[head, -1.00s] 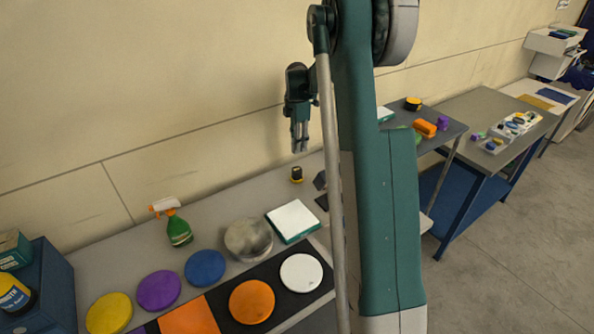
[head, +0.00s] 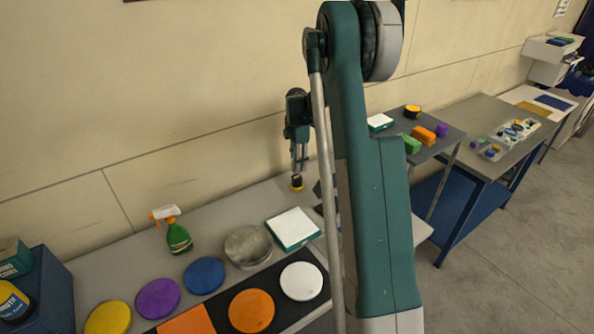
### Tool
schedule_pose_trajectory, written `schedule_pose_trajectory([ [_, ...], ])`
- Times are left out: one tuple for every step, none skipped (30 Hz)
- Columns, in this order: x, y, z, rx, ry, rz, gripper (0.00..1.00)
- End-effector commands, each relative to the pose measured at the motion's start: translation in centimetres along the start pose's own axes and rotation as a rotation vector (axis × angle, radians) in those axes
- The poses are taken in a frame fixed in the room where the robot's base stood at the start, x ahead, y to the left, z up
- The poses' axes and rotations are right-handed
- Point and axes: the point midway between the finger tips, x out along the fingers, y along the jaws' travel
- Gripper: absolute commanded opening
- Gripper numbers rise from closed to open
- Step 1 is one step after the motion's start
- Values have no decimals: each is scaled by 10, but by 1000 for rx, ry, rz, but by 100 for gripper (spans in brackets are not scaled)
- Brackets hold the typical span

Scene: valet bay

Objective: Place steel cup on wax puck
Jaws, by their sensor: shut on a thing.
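My gripper (head: 298,172) is above the back of the near bench, pointing down, its fingers shut on the top of a small black and yellow piece (head: 297,184). The piece looks upright on the bench; how far the fingers wrap it is too small to tell. A round silver-grey metal thing (head: 248,246), perhaps the steel cup, stands left of it and nearer. I cannot tell for sure which thing is the wax puck. Round discs lie in front: yellow (head: 108,318), purple (head: 158,298), blue (head: 204,275), orange (head: 251,311) and white (head: 301,281).
A white-topped green box (head: 293,229) lies just in front of my gripper. A green spray bottle (head: 178,236) stands at left. Dark objects beside the gripper are partly hidden by my arm. A side table (head: 443,135) holds blocks. The wall (head: 220,80) is close behind.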

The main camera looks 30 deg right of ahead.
Motion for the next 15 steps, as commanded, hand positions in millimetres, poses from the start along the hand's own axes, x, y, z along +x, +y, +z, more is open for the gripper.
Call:
schedule_pose_trajectory([
  [0,0,0,0,0,0,17],
  [1,0,0,0,0,0,17],
  [3,0,0,0,0,0,17],
  [5,0,0,0,0,0,17],
  [7,0,0,0,0,0,17],
  [11,0,0,0,0,0,17],
  [14,0,0,0,0,0,17],
  [18,0,0,0,0,0,17],
  [22,0,0,0,0,0,17],
  [25,0,0,0,0,0,17],
  [28,0,0,0,0,0,17],
  [31,0,0,0,0,0,17],
  [34,0,0,0,0,0,17],
  [35,0,0,0,0,0,17],
  [37,0,0,0,0,0,17],
])
